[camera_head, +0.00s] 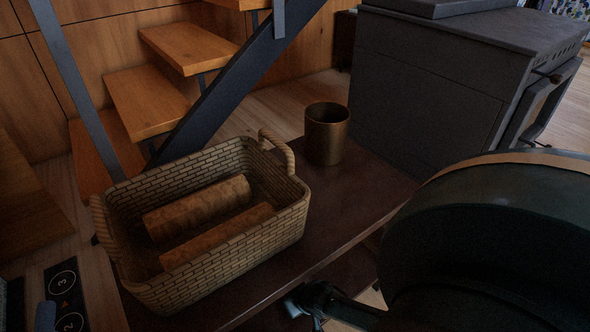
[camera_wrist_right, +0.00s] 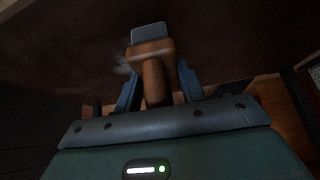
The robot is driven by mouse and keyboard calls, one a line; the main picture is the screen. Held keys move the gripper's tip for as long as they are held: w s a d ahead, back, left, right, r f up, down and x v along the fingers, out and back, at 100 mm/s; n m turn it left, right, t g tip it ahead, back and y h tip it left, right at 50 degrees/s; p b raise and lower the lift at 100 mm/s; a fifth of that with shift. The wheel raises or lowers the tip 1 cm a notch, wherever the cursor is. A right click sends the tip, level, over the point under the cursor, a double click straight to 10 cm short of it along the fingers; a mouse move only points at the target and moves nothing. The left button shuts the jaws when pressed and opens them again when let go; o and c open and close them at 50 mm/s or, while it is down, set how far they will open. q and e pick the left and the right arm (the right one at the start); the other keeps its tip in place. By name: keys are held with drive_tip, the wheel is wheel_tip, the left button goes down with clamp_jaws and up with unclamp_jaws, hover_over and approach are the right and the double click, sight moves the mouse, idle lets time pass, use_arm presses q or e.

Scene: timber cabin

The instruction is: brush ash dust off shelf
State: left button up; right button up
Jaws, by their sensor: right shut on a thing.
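The dark brown shelf (camera_head: 262,281) runs under a basket and a cup in the head view. It also fills the top of the right wrist view (camera_wrist_right: 70,50). My right gripper (camera_wrist_right: 157,83) is shut on the wooden handle of a brush (camera_wrist_right: 152,57), whose grey-blue end points at the dark surface. I cannot tell whether the brush touches it. A faint pale smear, possibly ash dust (camera_wrist_right: 121,66), shows beside the brush. In the head view, my right gripper (camera_head: 306,303) is low at the shelf's front edge; the brush is not clear there. My left gripper is not recognisable in view.
A woven basket (camera_head: 213,263) with rope handles holds logs (camera_head: 198,207) on the shelf. A brass cup (camera_head: 326,133) stands behind it to the right. Bare shelf lies right of both. A dark stove (camera_head: 430,100) stands beyond, and wooden stairs (camera_head: 150,98) rise behind the basket.

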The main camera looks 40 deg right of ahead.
drive_tip(key=shift+a+f+b, duration=0.1)
drive_tip(key=shift+f+b, duration=0.55)
drive_tip(key=shift+f, duration=0.35)
drive_tip(key=shift+s+d+r+p, duration=0.1)
drive_tip(key=shift+d+p, duration=0.1)
drive_tip(key=shift+d, duration=0.75)
drive_tip(key=shift+s+d+f+p, duration=0.15)
drive_tip(key=shift+d+p, duration=0.1)
drive_tip(key=shift+d, duration=0.75)
drive_tip(key=shift+s+d+r+p, duration=0.1)
drive_tip(key=shift+d+r+p, duration=0.1)
drive_tip(key=shift+d, duration=1.4)
drive_tip(key=shift+s+d+f, duration=0.1)
drive_tip(key=shift+d, duration=0.8)
drive_tip(key=shift+s+d+f, duration=0.1)
drive_tip(key=shift+d, duration=0.75)
